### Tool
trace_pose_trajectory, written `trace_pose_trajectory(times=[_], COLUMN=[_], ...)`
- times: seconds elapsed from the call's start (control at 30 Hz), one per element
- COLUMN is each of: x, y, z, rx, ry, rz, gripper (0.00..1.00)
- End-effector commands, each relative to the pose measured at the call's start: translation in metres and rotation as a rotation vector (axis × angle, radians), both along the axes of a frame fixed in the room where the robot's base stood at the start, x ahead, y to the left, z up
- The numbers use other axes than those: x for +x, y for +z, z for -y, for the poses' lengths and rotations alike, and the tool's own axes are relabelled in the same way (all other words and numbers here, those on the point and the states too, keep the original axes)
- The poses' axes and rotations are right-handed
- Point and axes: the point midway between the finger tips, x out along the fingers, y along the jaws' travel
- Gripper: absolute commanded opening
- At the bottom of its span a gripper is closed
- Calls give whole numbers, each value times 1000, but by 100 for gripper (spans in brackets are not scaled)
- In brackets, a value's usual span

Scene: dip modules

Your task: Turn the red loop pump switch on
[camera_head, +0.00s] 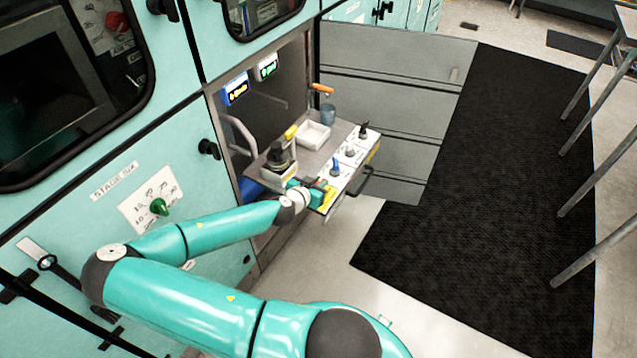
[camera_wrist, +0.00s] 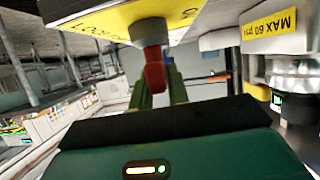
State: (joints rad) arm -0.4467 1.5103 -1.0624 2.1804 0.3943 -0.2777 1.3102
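In the head view my gripper (camera_head: 322,194) is at the near end of the pulled-out unit's switch panel (camera_head: 342,176) and hides the red switch. A blue switch (camera_head: 336,166) and darker switches (camera_head: 350,151) stand farther along the panel.
A black handle (camera_head: 366,184) runs along the unit's front. Black matting (camera_head: 480,180) lies on the right.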

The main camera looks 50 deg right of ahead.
Motion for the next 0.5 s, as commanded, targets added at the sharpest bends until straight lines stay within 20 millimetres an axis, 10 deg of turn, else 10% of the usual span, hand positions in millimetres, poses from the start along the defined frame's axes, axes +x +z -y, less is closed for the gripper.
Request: trace_pose_trajectory(times=[0.5], x=[-1], y=[0], z=[0], rx=[1], ry=[49], rz=[2], gripper=[0])
